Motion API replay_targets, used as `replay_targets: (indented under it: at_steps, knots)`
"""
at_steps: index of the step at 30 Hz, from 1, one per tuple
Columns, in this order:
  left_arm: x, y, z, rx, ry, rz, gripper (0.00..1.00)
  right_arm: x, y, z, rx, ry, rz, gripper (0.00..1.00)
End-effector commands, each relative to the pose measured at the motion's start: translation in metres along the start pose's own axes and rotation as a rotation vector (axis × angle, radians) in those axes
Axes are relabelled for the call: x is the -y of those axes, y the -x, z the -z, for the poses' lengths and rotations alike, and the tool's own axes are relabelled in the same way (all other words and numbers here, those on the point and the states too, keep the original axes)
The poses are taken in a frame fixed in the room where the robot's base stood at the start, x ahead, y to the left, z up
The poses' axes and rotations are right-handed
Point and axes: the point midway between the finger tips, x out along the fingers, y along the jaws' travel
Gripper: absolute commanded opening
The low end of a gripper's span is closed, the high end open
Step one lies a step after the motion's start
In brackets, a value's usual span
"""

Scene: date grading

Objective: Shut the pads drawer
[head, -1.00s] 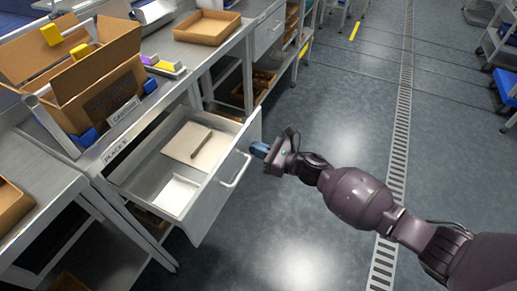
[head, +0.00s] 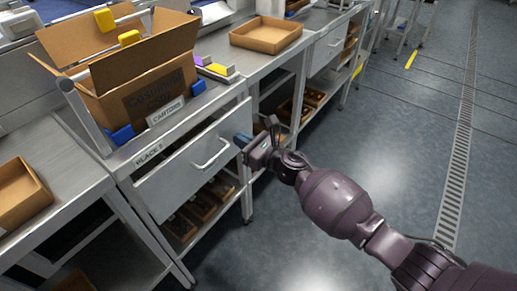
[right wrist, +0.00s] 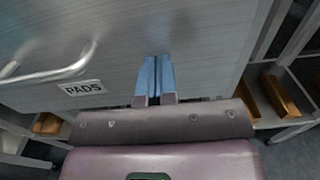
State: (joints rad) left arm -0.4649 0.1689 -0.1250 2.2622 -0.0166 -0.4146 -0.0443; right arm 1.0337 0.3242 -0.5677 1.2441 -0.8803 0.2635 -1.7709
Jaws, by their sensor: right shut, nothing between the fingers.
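In the right wrist view, the drawer front (right wrist: 190,28) carries a PADS label (right wrist: 84,88) below the handle (right wrist: 48,70). My right gripper (head: 243,138) is at the right end of the drawer front. Its blue fingers (right wrist: 155,78) are together, empty, and at or very near the front; contact cannot be told. My left gripper is not in view.
A large open carton (head: 150,85) stands on the bench above the drawer. An empty cardboard tray (head: 266,36) lies farther back on the bench, another tray (head: 20,192) at left. Shelves with brown boxes (head: 203,203) are below. The floor (head: 370,150) at right is clear.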

Motion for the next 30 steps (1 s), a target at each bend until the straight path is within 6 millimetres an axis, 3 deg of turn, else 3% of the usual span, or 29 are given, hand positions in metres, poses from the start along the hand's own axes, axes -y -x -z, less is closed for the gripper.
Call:
replay_targets:
  at_steps: [3, 10, 30]
  knots:
    - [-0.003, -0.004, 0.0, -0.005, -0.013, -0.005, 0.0, -0.001, -0.018, 0.006, -0.004, -0.006, 0.0, 0.0]
    - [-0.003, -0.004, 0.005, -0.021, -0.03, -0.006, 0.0, 0.0, -0.035, 0.003, -0.002, -0.002, 0.001, 0.0]
    - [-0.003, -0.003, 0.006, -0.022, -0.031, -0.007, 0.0, 0.004, -0.035, -0.006, 0.006, 0.002, 0.004, 0.0]
